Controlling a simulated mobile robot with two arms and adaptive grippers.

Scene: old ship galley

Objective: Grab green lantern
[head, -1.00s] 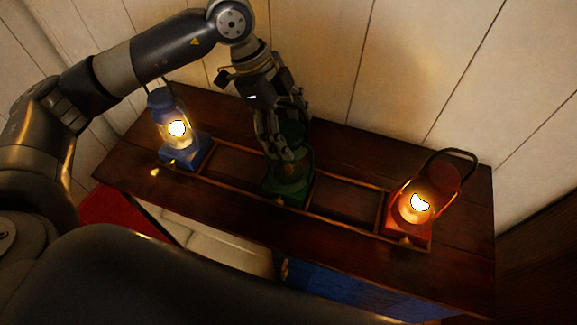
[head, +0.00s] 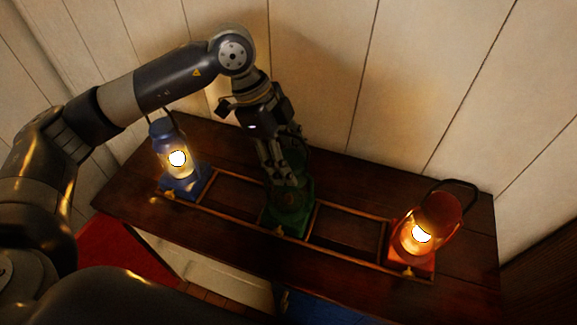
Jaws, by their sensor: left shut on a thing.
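The green lantern (head: 290,212) is unlit and dark. It stands upright in a middle compartment of the wooden rack on the table. My left gripper (head: 285,182) comes down on it from above and behind, and its fingers are shut on the lantern's upper part. The fingers and wrist hide much of the lantern's top and glass. The lantern's green base shows below the fingers and appears to be still within the rack. My right gripper is not in view.
A lit blue lantern (head: 172,130) stands at the rack's left end, close under my left arm. A lit red lantern (head: 441,209) stands at the right end. The rack (head: 345,260) has empty compartments between them. A plank wall (head: 420,70) rises behind the table (head: 464,262).

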